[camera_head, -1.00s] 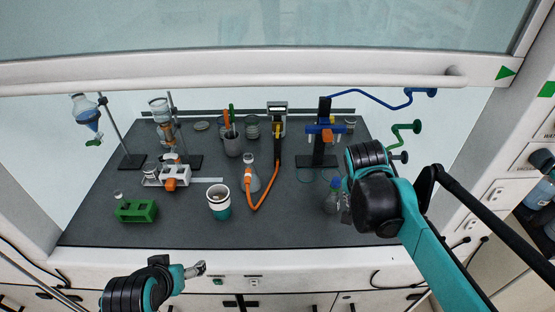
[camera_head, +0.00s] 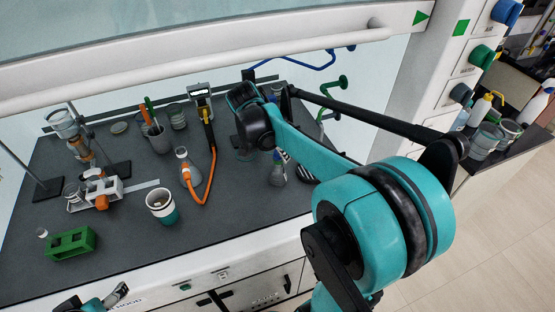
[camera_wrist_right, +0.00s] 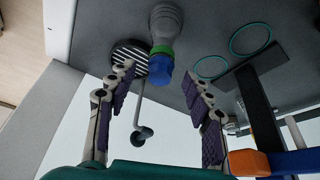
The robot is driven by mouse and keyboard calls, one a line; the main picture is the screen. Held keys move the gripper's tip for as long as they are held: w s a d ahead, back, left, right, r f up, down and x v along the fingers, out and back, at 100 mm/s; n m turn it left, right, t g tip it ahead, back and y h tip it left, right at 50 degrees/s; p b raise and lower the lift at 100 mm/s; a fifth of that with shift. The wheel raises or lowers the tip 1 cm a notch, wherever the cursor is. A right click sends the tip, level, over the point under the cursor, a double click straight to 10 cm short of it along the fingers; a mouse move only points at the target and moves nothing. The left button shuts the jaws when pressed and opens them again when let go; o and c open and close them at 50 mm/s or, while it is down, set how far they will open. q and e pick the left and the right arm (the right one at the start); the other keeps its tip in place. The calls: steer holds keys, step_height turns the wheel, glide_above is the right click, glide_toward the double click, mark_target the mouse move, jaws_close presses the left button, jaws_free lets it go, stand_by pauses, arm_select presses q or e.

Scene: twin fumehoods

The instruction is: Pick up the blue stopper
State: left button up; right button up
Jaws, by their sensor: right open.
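The blue stopper (camera_wrist_right: 161,66) sits in the neck of a grey glass flask (camera_wrist_right: 166,22) with a green collar (camera_wrist_right: 162,49) in the right wrist view. My right gripper (camera_wrist_right: 157,76) is open, and the stopper shows between its two fingertips. I see no clear contact, and the remaining distance is hard to judge. In the head view the flask (camera_head: 278,172) stands at the right of the worktop, partly behind my right arm, which hides the right fingers. My left gripper (camera_head: 118,295) is low at the bottom left, outside the hood; its jaws are too small to read.
A striped round grille (camera_wrist_right: 130,55) lies beside the flask. A stand with a blue and orange clamp (camera_wrist_right: 266,161) is near the right fingers. An orange tube (camera_head: 208,175), a white and teal cup (camera_head: 161,205) and a green rack (camera_head: 71,244) are farther left. The hood sash (camera_head: 200,70) hangs above.

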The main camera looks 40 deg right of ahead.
steer(key=shift+d+f, duration=0.1)
steer(key=shift+f, duration=0.1)
steer(key=shift+r, duration=0.1)
steer(key=shift+c, duration=0.9)
steer(key=c, duration=0.8)
